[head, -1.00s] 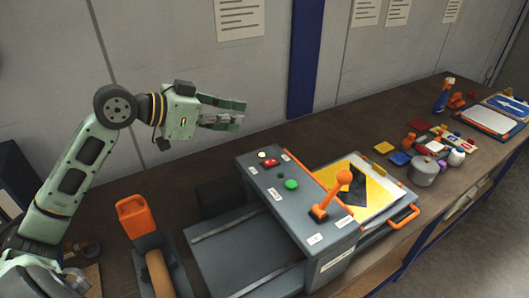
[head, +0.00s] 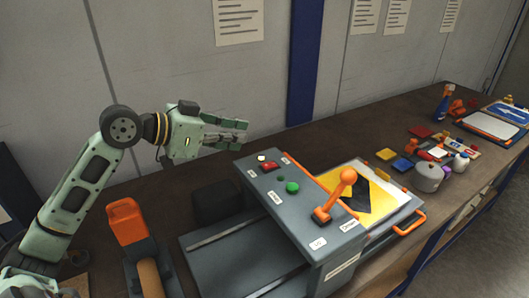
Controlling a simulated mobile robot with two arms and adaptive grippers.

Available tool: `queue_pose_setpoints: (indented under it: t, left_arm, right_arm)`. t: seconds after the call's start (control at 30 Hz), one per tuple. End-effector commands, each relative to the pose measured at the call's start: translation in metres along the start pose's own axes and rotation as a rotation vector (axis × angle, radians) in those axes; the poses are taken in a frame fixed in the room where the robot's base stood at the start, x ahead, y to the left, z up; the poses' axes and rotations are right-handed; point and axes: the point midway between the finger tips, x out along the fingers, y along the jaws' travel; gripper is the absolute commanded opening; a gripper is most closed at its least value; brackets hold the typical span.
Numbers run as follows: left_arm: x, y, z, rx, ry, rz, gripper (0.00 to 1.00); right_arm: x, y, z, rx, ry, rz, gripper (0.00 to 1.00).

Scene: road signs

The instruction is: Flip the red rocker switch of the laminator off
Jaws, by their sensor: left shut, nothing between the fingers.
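The laminator (head: 290,222) is a grey machine on the bench in the head view. Its red rocker switch (head: 268,166) sits on the top panel near the back left corner, just beside a small lit lamp (head: 262,158). A green button (head: 292,188) and an orange lever (head: 338,192) are on the same panel. A yellow sign with a black shape (head: 368,193) lies on the bed at the right. My left gripper (head: 246,132) is shut and empty, above and behind the switch, apart from it. My right gripper is not in view.
An orange-handled tool (head: 127,220) stands left of the laminator, and a dark block (head: 213,202) is behind its feed bed. A grey pot (head: 428,176), coloured blocks and a blue sign (head: 510,111) lie farther right. The wall is close behind the bench.

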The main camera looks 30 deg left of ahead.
Motion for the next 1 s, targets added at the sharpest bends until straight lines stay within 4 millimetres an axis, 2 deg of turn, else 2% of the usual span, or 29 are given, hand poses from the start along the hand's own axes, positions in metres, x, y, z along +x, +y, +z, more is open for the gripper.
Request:
queue_pose_setpoints:
  t: [0.17, 0.5, 0.6, 0.7, 1.0]
  left_arm:
    - [0.025, 0.001, -0.006, -0.003, 0.003, 0.003, 0.00]
    - [0.092, 0.001, -0.006, -0.002, 0.003, 0.003, 0.00]
    - [0.096, 0.001, 0.014, -0.006, -0.003, 0.003, 0.00]
    - [0.098, 0.001, 0.025, -0.004, -0.001, 0.002, 0.00]
    - [0.102, 0.001, 0.039, 0.001, 0.001, 0.001, 0.00]
  right_arm:
    - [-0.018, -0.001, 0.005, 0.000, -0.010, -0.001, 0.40]
    - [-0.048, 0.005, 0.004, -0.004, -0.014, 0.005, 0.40]
    - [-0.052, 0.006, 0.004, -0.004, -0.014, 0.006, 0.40]
    - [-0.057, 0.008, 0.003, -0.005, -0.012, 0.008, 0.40]
    - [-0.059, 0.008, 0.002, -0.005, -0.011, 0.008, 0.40]
